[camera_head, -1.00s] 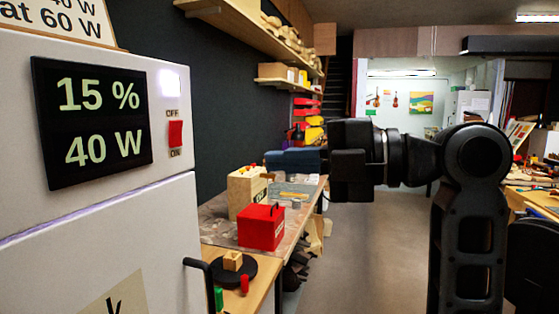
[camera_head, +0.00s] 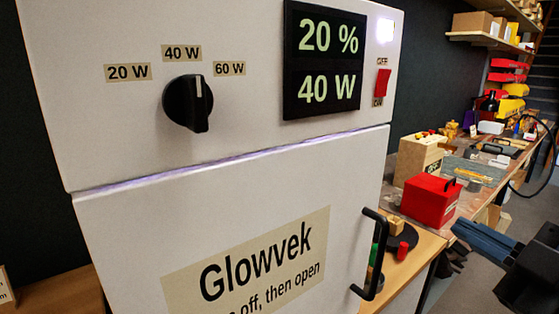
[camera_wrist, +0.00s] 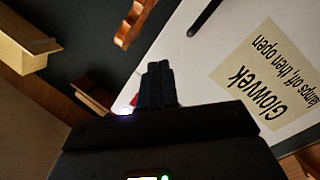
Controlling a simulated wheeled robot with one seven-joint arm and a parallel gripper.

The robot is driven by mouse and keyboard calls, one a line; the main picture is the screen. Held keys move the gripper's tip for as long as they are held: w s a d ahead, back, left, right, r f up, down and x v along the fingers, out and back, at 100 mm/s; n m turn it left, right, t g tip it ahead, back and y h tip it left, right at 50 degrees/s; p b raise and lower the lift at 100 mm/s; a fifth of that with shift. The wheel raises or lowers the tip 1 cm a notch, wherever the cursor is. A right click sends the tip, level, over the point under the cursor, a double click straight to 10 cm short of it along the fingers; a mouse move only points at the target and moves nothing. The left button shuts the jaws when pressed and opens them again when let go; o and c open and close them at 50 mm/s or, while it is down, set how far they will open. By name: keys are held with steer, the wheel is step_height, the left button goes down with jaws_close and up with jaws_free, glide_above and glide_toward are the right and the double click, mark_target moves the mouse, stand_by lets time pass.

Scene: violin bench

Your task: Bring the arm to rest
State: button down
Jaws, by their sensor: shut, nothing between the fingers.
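My gripper (camera_head: 462,230) is at the lower right in the head view, with its dark blue fingers pointing left. Only part of my arm shows behind it, cut off by the frame edge. In the wrist view, the fingers of my gripper (camera_wrist: 158,68) lie together with nothing between them. The gripper stands apart from the white cabinet (camera_head: 120,240), right of its door handle (camera_head: 368,255) in the picture. The cabinet's display (camera_head: 325,62) reads 20 % and 40 W. Its door looks shut.
A dial (camera_head: 187,103) and a red switch (camera_head: 381,82) sit on the cabinet front. The wrist view shows a violin-like wooden body (camera_wrist: 135,22).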

steer(key=s+a+f+m+g+h, duration=0.1)
steer(key=s+f+m+h, duration=0.2)
steer(key=s+f+m, duration=0.4)
steer(key=s+f+m+h, duration=0.3)
steer(key=s+f, duration=0.3)
steer(key=f, duration=0.4)
steer(key=s+a+f+m, duration=0.1)
steer(key=s, duration=0.9)
steer(key=s+a+f+m+g, duration=0.1)
steer(key=s+m, duration=0.1)
steer(key=s, duration=0.8)
steer(key=shift+s+a, duration=0.15)
steer(key=shift+s, duration=0.25)
